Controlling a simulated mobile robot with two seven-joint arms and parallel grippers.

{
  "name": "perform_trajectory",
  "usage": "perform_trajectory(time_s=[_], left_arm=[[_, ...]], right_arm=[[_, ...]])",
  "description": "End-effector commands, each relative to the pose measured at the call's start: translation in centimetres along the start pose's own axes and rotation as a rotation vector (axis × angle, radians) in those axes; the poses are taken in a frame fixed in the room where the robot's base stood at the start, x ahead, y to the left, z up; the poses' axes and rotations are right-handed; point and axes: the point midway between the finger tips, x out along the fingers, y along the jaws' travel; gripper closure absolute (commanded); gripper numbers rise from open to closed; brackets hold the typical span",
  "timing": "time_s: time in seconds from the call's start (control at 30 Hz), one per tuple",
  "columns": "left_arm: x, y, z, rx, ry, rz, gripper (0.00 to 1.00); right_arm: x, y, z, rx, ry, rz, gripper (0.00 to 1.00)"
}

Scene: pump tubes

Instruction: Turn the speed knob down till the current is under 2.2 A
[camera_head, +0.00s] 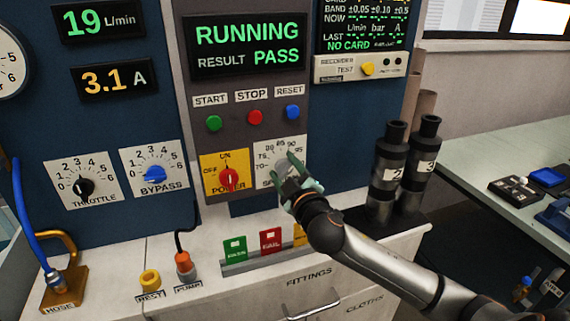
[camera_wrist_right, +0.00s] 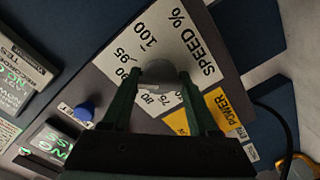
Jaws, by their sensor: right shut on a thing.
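The speed knob (camera_wrist_right: 158,73) is a grey round knob on a white dial plate (camera_wrist_right: 185,38) marked SPEED %. The current display (camera_head: 113,78) reads 3.1 A. My left gripper is not in view.
The red power switch (camera_head: 229,178) is just left of the dial. Start, stop (camera_head: 255,117) and reset buttons are above it. Dark cylinders (camera_head: 390,160) stand right of my arm. Coloured cards (camera_head: 270,240) stand in a holder below. The main display (camera_head: 248,45) reads RUNNING, RESULT PASS.

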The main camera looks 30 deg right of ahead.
Motion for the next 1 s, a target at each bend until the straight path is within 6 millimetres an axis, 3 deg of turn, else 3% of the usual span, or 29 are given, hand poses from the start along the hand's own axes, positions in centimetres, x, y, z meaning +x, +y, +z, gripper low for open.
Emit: perform_trajectory(time_s=[0.17,0.4,0.93,0.97,1.0], left_arm=[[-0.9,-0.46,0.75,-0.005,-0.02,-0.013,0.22],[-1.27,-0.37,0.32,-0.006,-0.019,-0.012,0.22],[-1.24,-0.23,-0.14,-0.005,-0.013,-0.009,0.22],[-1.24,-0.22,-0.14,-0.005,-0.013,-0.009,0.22],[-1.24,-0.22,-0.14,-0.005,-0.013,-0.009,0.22]], right_arm=[[0.0,0.06,-0.03,-0.108,-0.003,-0.001,0.96],[0.0,-0.02,0.0,-0.197,-0.002,-0.001,0.96],[0.01,-0.09,0.05,-0.224,-0.001,0.0,0.96],[0.01,-0.09,0.05,-0.224,0.0,0.0,0.37],[0.01,-0.09,0.05,-0.224,-0.001,0.0,0.32]])
